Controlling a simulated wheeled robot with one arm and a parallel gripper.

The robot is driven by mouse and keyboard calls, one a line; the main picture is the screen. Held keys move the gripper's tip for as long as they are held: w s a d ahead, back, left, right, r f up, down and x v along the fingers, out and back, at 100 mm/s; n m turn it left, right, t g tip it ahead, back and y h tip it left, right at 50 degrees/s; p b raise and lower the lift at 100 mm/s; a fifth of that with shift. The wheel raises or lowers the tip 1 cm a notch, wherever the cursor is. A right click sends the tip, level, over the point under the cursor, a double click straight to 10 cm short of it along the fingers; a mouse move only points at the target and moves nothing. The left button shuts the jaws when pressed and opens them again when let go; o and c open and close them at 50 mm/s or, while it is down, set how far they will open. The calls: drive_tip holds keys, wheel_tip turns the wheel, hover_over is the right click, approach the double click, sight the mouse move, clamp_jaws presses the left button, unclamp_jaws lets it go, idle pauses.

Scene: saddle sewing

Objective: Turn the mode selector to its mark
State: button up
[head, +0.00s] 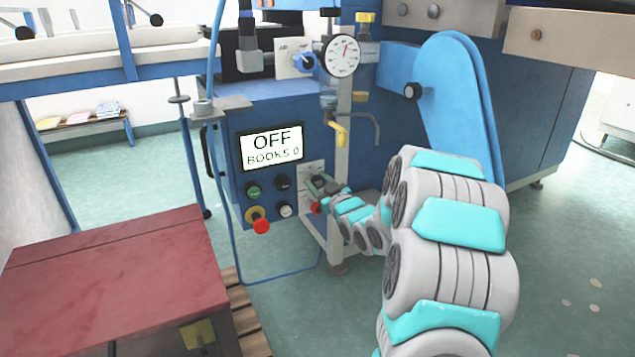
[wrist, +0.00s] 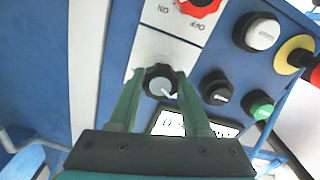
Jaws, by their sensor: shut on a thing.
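The mode selector appears to be the round black knob with a grey face (wrist: 158,86) on a pale plate. A white pointer line on it points toward the lower right of the wrist view. My gripper (wrist: 160,80) has its two green fingers shut on this knob, one on each side. In the head view my gripper (head: 321,184) is at the pale plate on the right of the blue control panel (head: 232,178), and it largely hides the knob. I cannot make out the knob's target mark.
A red rotary switch (wrist: 200,5) with printed lettering sits beside the knob. The panel also holds a black button (wrist: 217,88), a green button (wrist: 260,104), a white button (wrist: 262,32) and a red stop button (head: 262,226). The display (head: 271,146) reads "OFF BOOKS 0".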

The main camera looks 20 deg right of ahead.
clamp_jaws()
